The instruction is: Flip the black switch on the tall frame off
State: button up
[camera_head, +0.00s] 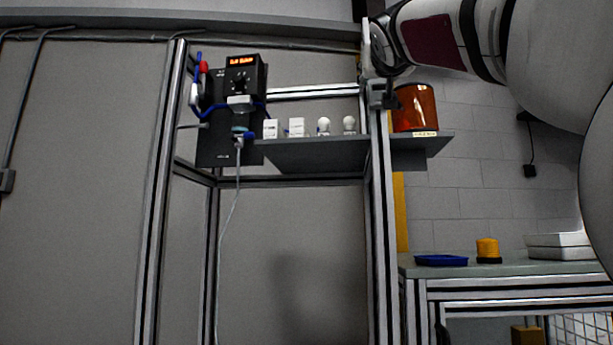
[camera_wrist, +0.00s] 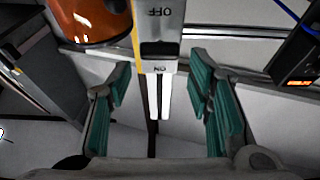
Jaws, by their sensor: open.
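The black switch (camera_wrist: 158,49) sits in a light plate (camera_wrist: 170,14) on the tall frame. OFF is printed on one side of it and ON on the other, both upside down in the wrist view. Which way the rocker is pressed I cannot tell. My gripper (camera_wrist: 160,76) is open and empty, its teal-padded fingers spread to either side of the line of the switch. Whether they touch the plate is not clear. In the head view my arm reaches the right post of the tall frame (camera_head: 378,220), and the switch cannot be made out there.
An amber container (camera_head: 415,106) stands on the shelf (camera_head: 318,153), right of the post; several white items stand to the left. A black device (camera_head: 240,85) with a lit orange display hangs at the left. A bench (camera_head: 455,268) at right holds a blue tray (camera_head: 441,260) and orange object (camera_head: 487,248).

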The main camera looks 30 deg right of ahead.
jog(key=shift+w+d+r+g+y+p, duration=0.1)
jog(key=shift+r+g+y+p, duration=0.6)
jog(key=shift+p, duration=2.65)
jog(key=shift+d+r+g+y+p, duration=0.2)
jog(key=shift+g+y+p, duration=0.5)
jog(key=shift+p, duration=2.65)
